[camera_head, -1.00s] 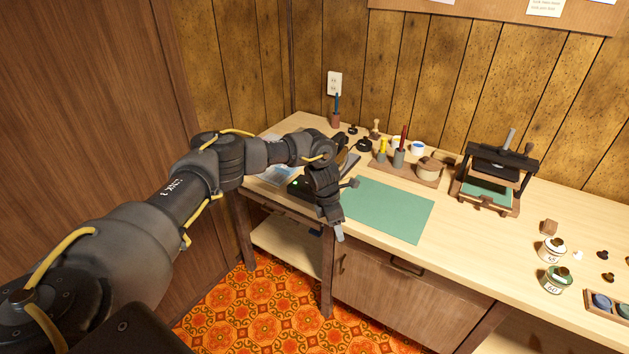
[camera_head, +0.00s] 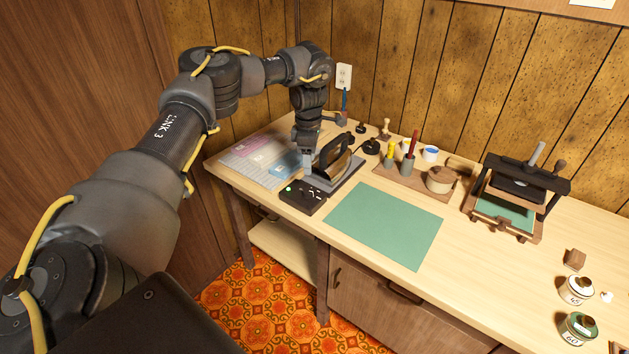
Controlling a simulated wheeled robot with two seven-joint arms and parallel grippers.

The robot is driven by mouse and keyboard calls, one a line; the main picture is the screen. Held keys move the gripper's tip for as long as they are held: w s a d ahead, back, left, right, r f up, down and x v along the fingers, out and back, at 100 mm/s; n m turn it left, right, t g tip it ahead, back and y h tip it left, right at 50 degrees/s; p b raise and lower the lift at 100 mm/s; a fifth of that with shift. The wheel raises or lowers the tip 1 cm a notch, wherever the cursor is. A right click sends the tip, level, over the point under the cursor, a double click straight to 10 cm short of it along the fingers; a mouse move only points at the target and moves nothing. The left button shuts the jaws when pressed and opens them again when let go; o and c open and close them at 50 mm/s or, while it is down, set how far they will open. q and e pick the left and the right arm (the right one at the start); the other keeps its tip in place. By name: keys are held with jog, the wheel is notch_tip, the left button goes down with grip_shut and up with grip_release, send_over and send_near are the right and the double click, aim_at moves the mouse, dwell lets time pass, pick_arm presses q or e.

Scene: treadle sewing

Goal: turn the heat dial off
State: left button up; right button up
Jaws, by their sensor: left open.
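A black control box (camera_head: 302,197) with a lit green lamp lies near the front edge of the table, at its left part. Small pale marks show on its top; I cannot make out the heat dial clearly. Behind it a dark iron-like tool (camera_head: 335,156) with a brown side stands on a grey plate (camera_head: 349,178). My left gripper (camera_head: 307,170) points down just behind the box, at the left side of the tool. It is open with nothing seen between its fingers. It looks apart from the box, but the gap is hard to judge. My right gripper is out of view.
Printed sheets (camera_head: 262,160) lie left of the box. A green mat (camera_head: 385,224) lies to the right, mostly bare. A wooden tray (camera_head: 409,182) with pens and a pot stands behind it. A press (camera_head: 515,195) and jars (camera_head: 577,290) are farther right.

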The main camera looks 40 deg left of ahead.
aim_at(308, 190)
pick_arm(q)
jog(key=shift+s+a+f+b, duration=0.1)
jog(key=shift+s+f+b, duration=0.1)
jog(key=shift+f, duration=0.35)
jog(key=shift+s+a+f+b, duration=0.1)
jog(key=shift+s+f, duration=0.1)
jog(key=shift+f, duration=0.3)
notch_tip(308, 190, down, 7)
jog(key=shift+w+f, duration=0.1)
jog(key=shift+w, duration=0.05)
jog(key=shift+f, duration=0.7)
jog(key=shift+c, duration=0.2)
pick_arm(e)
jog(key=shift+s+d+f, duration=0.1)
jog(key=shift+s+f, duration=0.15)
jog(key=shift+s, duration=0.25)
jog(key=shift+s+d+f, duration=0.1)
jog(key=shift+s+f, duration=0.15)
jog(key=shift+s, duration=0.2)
pick_arm(q)
jog(key=c, duration=0.9)
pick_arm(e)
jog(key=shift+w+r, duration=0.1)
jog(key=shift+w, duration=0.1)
